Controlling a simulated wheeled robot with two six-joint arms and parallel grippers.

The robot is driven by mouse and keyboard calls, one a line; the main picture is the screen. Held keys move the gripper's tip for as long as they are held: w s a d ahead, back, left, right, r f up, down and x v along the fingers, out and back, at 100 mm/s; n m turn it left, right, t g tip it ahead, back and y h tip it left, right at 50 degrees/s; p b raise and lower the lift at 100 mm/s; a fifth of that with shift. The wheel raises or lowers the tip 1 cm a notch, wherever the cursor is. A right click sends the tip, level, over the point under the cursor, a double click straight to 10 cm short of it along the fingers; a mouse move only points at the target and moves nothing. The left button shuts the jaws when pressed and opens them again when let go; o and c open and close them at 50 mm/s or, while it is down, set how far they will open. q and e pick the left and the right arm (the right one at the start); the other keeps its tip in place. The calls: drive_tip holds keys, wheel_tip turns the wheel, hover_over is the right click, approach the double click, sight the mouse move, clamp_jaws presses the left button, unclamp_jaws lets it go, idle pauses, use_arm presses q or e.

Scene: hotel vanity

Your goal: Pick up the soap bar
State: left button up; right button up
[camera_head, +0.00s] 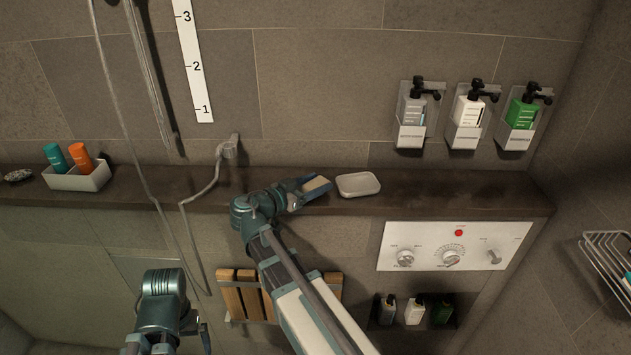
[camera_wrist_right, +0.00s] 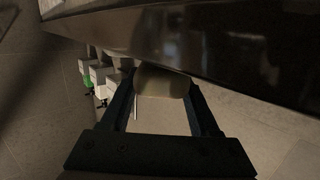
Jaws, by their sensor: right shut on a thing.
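The cream soap bar (camera_head: 316,183) is between the fingers of my right gripper (camera_head: 318,188), at the shelf just left of the soap dish. In the right wrist view the soap bar (camera_wrist_right: 160,82) sits between the two fingertips, and my right gripper (camera_wrist_right: 162,98) is shut on it. The white soap dish (camera_head: 358,184) stands on the shelf and looks empty. My left arm (camera_head: 165,300) is at the bottom left, below the shelf; its gripper is partly cut off by the frame edge, so its jaws cannot be judged.
The dark stone shelf (camera_head: 450,190) is clear to the right of the dish. A white holder (camera_head: 78,178) with teal and orange bottles stands at the left. A shower hose (camera_head: 143,175) hangs in front of the shelf. Wall dispensers (camera_head: 466,115) are above, a control panel (camera_head: 455,246) below.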

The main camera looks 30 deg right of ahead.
sight(315, 183)
wheel_tip(315, 183, up, 9)
drive_tip(key=p, duration=0.8)
drive_tip(key=shift+f, duration=0.1)
